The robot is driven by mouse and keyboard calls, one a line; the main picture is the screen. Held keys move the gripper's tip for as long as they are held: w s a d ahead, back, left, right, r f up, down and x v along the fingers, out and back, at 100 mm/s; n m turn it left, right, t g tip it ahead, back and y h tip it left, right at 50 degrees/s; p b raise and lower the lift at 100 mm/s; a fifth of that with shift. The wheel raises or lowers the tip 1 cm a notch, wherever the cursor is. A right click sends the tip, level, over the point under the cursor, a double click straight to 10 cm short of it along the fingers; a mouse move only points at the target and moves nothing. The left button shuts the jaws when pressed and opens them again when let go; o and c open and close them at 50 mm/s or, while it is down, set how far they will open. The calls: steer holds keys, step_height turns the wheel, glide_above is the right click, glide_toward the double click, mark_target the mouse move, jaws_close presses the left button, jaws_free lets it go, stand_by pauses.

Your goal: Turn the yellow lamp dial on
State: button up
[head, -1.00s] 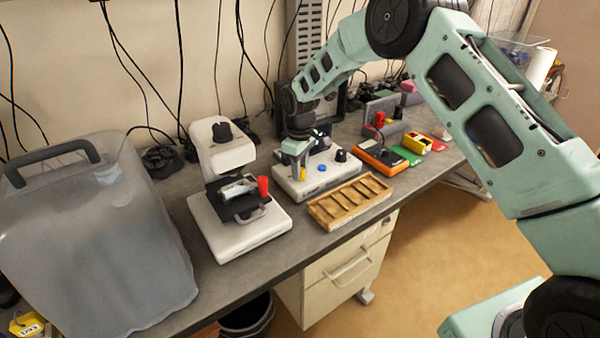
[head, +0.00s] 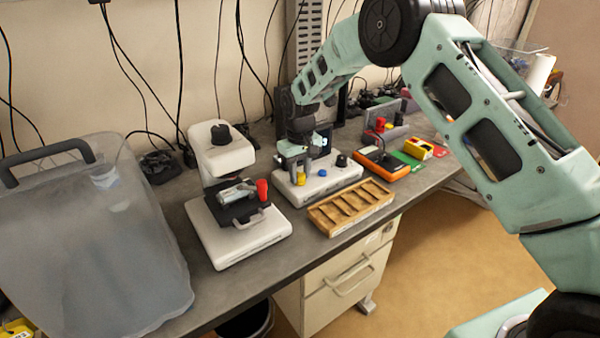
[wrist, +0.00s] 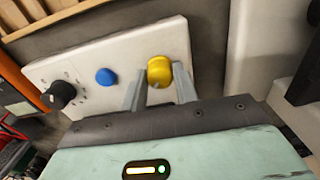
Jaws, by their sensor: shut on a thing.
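The yellow lamp dial (wrist: 159,71) is a round knob on a white control box (wrist: 105,45) in the wrist view. In the head view the dial (head: 301,180) shows small at the left end of the box (head: 330,182), just below my gripper (head: 294,170). In the wrist view my gripper (wrist: 160,90) points down at the box with one finger on each side of the dial, shut on it. A blue button (wrist: 105,76) and a black knob (wrist: 60,95) sit on the same box.
A wooden compartment tray (head: 350,205) lies in front of the box. A white device with a black platform (head: 235,235) stands to the left. An orange device (head: 382,164) is to the right. A large translucent container (head: 90,240) fills the left bench end.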

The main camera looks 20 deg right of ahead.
mark_target(300, 174)
steer(key=o, duration=1)
steer(key=shift+c, duration=0.2)
steer(key=shift+r, duration=0.1)
step_height(300, 174, up, 17)
steer(key=b, duration=0.3)
steer(key=shift+r, duration=0.15)
